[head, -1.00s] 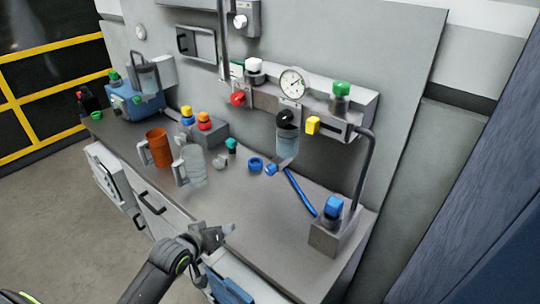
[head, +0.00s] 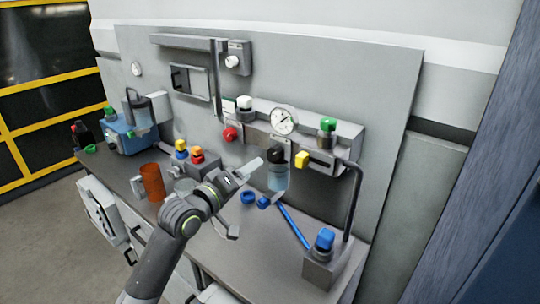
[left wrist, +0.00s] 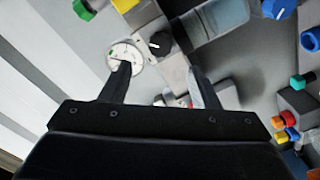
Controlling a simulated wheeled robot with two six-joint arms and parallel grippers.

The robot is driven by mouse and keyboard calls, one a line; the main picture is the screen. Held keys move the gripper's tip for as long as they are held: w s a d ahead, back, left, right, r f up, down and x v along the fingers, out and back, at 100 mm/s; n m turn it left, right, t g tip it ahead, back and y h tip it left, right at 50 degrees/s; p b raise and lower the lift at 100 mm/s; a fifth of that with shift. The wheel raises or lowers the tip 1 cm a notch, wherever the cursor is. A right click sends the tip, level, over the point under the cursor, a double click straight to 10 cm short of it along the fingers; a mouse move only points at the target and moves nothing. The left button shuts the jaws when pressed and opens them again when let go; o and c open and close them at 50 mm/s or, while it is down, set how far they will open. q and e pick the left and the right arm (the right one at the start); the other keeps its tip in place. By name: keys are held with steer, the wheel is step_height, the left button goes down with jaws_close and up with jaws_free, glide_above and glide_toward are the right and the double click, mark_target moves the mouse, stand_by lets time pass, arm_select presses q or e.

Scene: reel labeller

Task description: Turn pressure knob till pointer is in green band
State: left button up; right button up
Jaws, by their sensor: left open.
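The round white pressure gauge (head: 284,121) is on the wall unit. It also shows in the left wrist view (left wrist: 126,56), with a green patch on its dial; I cannot tell surely where the pointer stands. A black knob (head: 276,155), likely the pressure knob, sits below the gauge, above a clear bowl. In the left wrist view the black knob (left wrist: 158,43) is beyond the fingertips. My left gripper (head: 249,193) is open and empty, in front of and below left of the knob, apart from it. It also shows in the left wrist view (left wrist: 162,82). My right gripper is out of view.
Near the black knob are a red knob (head: 230,134), a yellow knob (head: 302,160) and a green-capped knob (head: 327,125). An orange mug (head: 153,182), a blue ring (head: 247,197) and a blue hose (head: 293,226) lie on the bench. A bent pipe (head: 353,203) stands at the right.

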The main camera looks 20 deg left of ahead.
mark_target(273, 155)
arm_select(q)
steer(key=p+x, duration=0.1)
steer(key=x, duration=0.8)
steer(key=shift+w, duration=0.1)
steer(key=shift+c, duration=0.3)
steer(key=shift+f, duration=0.1)
steer(key=c, duration=0.9)
